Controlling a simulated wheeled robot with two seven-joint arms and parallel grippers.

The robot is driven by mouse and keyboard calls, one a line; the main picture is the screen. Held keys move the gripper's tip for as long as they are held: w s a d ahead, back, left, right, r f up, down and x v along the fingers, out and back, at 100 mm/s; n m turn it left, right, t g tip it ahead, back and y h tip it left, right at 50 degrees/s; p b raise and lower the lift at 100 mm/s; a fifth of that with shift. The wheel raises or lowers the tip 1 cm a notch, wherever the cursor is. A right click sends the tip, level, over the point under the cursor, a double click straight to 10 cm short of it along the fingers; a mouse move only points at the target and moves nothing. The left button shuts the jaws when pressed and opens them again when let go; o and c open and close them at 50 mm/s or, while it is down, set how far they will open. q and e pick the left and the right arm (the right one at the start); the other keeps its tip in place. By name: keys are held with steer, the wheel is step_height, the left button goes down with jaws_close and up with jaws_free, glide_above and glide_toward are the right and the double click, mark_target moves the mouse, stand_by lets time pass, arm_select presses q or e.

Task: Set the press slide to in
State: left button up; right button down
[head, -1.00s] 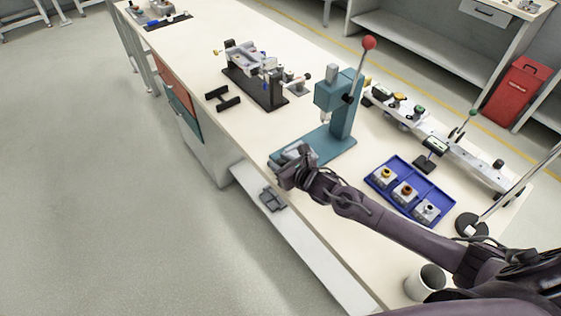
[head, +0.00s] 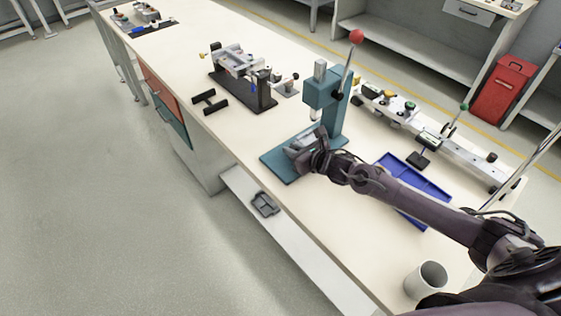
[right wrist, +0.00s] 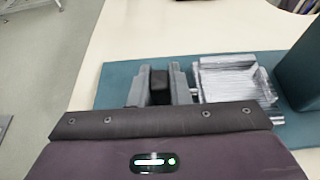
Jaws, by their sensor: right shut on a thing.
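The teal press (head: 322,92) stands on the bench with a red-knobbed lever (head: 356,37) raised. Its silver-grey slide (head: 301,143) sits on the teal base plate (head: 279,166), close to the press column. The slide also shows in the right wrist view (right wrist: 236,80), just left of the column (right wrist: 303,70). My right gripper (head: 314,145) is at the slide's front end. In the right wrist view its fingers (right wrist: 160,90) are shut on a black handle (right wrist: 159,86) beside the slide. The fingers hide part of the handle. My left gripper is not in view.
A blue tray (head: 432,181) lies right of the press, partly hidden by my right arm. A white cup (head: 427,279) stands near the front edge. A black fixture (head: 243,77) and a dark H-shaped piece (head: 210,102) are further left. A long rail (head: 430,130) lies behind.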

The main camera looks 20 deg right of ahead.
steer(key=shift+w+d, duration=0.1)
steer(key=shift+d, duration=0.15)
steer(key=c, duration=1.4)
jaws_free()
steer(key=shift+d, duration=0.1)
steer(key=shift+o, duration=0.2)
steer(key=v, duration=0.6)
steer(key=shift+s+b, duration=0.25)
steer(key=shift+b, duration=0.05)
steer(key=shift+s+d+r, duration=0.2)
steer(key=shift+s+r, duration=0.2)
steer(key=shift+s, duration=0.2)
